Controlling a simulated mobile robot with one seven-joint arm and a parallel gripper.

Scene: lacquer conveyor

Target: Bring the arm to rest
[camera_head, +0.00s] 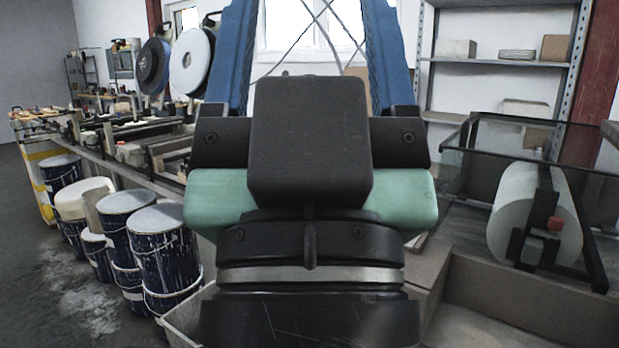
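My own arm (310,145) fills the middle of the head view, close to the camera. A scuffed black block is at its centre, with green and blue parts on both sides and a wide black ring below. The blue parts rise out of the top of the picture. I cannot make out my gripper or its fingertips, so whether it holds anything does not show.
A conveyor line (120,165) runs along the left, with several paint-streaked cans (160,250) below. A glass-topped frame with a large pale roll (535,215) stands at right, before metal shelves (498,62). Grey floor (70,290) is open at far left.

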